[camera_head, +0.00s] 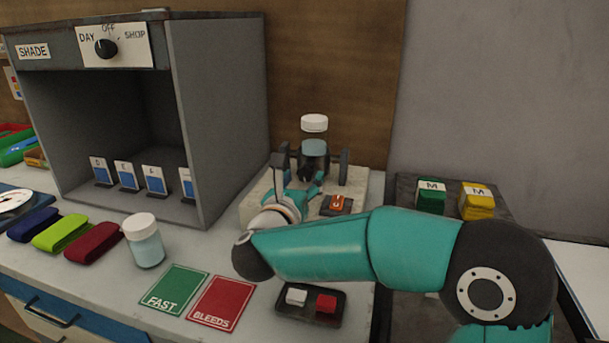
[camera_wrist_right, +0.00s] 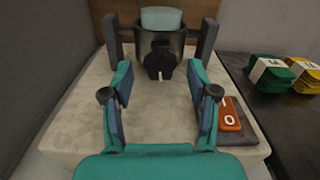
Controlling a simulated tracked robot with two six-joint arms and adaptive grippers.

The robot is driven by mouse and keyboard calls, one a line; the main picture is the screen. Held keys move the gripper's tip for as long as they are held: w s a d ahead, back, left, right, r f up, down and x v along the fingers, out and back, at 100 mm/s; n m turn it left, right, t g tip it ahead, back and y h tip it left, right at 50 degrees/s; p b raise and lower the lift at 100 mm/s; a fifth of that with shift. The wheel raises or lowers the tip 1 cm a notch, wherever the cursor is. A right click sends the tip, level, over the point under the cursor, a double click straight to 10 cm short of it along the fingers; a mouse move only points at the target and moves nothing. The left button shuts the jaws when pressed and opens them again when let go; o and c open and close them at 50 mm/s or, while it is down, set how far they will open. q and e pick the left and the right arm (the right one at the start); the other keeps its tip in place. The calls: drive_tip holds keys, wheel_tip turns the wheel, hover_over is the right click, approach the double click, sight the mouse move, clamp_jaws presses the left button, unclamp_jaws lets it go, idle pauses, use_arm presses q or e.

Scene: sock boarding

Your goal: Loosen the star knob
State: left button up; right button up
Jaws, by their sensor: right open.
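The black star knob (camera_wrist_right: 160,62) sits on the front of a dark round holder between two dark uprights on a pale base (camera_head: 258,218). A white-lidded jar (camera_head: 314,125) with pale blue contents stands in the holder. My right gripper (camera_wrist_right: 160,80) is open, its two teal fingers spread on either side in front of the knob. No contact with the knob shows. In the head view my right gripper (camera_head: 304,186) is over the base, in front of the holder, and hides the knob there. My left gripper is not in view.
An orange rocker switch (camera_head: 340,202) sits on the base, right of the gripper. Green (camera_head: 432,196) and yellow (camera_head: 477,201) folded bundles lie on a dark surface to the right. The grey shade box (camera_head: 222,110) stands left, with a loose jar (camera_head: 144,241) before it.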

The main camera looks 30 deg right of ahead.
drive_tip(key=shift+x, duration=0.85)
drive_tip(key=c, duration=1.1)
drive_tip(key=shift+d, duration=0.1)
clamp_jaws()
